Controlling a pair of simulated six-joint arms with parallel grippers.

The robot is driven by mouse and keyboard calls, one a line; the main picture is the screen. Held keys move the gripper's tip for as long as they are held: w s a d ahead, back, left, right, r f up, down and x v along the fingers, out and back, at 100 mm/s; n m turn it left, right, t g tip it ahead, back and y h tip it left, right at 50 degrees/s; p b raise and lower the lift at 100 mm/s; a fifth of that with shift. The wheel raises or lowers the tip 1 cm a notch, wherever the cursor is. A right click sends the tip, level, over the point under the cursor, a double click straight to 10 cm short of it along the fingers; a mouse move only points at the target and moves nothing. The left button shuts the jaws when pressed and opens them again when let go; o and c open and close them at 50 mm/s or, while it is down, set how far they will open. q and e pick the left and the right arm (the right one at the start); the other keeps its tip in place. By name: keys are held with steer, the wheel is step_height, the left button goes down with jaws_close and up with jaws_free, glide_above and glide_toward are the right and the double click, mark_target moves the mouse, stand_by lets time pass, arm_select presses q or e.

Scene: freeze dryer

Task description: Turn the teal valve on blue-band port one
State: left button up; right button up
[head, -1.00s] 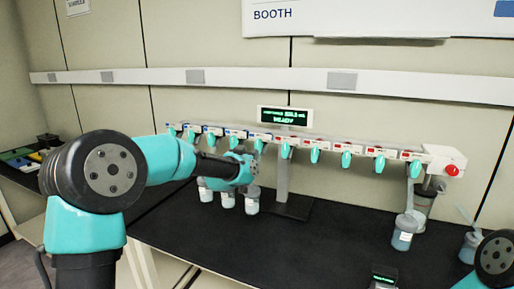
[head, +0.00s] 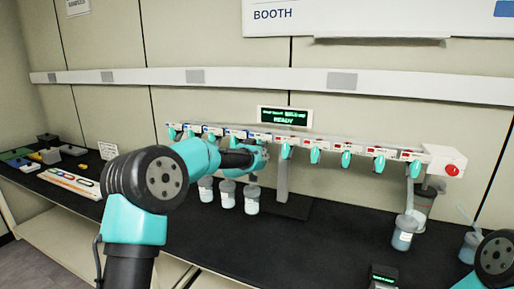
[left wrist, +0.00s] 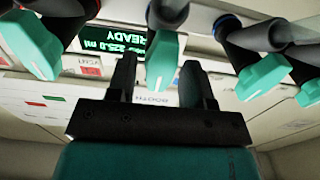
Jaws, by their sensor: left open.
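A row of teal valves hangs from the white port rail (head: 400,153); blue labels mark its left part and red labels its right part. My left gripper (head: 262,156) is at the rail near its middle, just left of the display post. In the left wrist view, which is upside down, my left gripper (left wrist: 158,72) is open, with one teal valve (left wrist: 163,58) showing between its fingers. I cannot tell whether the fingers touch it. Another teal valve (left wrist: 262,76) is beside a blue-ringed port (left wrist: 229,28). Port numbers are not readable. My right gripper is out of view.
A display (head: 285,117) reading READY stands above the rail. Several lidded jars (head: 252,200) are below the left ports, and another jar (head: 403,232) is at the right. A red knob (head: 452,170) is at the rail's right end.

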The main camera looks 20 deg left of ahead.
arm_select(q)
jaws_close()
stand_by(0.5)
steer(key=m, duration=0.6)
steer(key=shift+d, duration=0.1)
steer(key=m, duration=0.5)
steer(key=shift+f+m, duration=0.1)
steer(key=shift+m, duration=0.3)
jaws_free()
stand_by(0.4)
